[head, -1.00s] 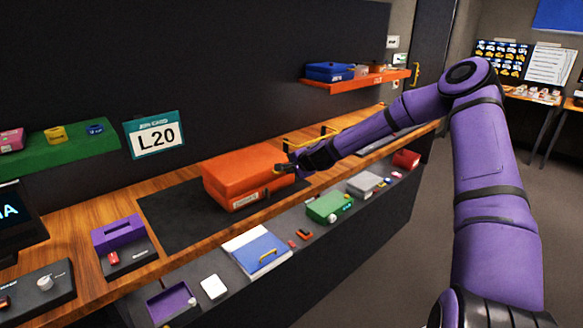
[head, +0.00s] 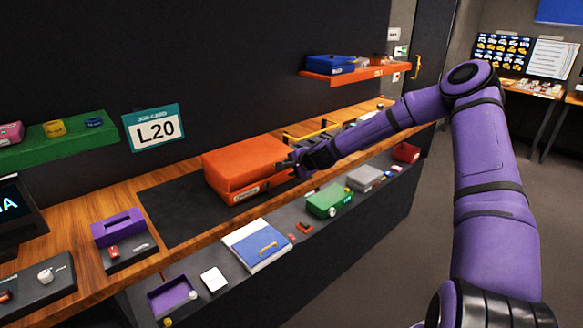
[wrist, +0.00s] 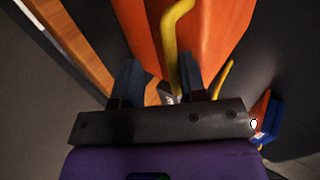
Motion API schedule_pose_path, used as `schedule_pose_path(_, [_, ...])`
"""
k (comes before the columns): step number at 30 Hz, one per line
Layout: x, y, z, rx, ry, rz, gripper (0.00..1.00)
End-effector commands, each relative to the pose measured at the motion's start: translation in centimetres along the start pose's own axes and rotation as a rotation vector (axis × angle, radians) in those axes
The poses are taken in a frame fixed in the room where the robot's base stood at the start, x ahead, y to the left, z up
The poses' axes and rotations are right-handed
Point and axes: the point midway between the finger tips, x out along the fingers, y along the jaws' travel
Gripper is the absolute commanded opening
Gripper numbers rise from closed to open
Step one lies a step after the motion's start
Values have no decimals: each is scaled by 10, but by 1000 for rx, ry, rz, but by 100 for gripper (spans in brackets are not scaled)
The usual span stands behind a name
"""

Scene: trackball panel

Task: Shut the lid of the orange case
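The orange case (head: 240,165) lies on a black mat on the wooden counter in the head view. Its lid is down over the base, with a seam along the front; I cannot tell whether it is fully shut. My gripper (head: 287,164) is at the right end of the case, very close to it; contact is unclear. In the wrist view, my gripper (wrist: 158,82) has its two dark fingers apart. The orange case (wrist: 205,30) lies beyond them, with a yellow bar (wrist: 174,45) running down between the fingertips. I cannot tell whether the fingers touch the bar.
A yellow rail (head: 312,134) stands behind my wrist. A lower shelf in front holds a blue-lidded box (head: 262,246), a green case (head: 328,202) and a grey case (head: 364,178). A purple box (head: 118,227) stands left of the mat. The mat's left part is clear.

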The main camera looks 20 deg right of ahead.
Motion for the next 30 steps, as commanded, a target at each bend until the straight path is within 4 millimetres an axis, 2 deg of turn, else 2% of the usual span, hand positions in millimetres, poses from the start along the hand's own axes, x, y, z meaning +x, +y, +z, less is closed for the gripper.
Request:
schedule_pose_path(10, [-2, -2, -2, -6, 4, -4, 36])
schedule_pose_path(13, [-8, -3, -3, -8, 6, -5, 36])
schedule_pose_path(17, [-26, -3, -3, -7, 6, -4, 36])
schedule_pose_path(24, [-72, -2, -3, -5, 6, -3, 36])
schedule_pose_path(30, [-98, -1, -1, -3, 3, -2, 36])
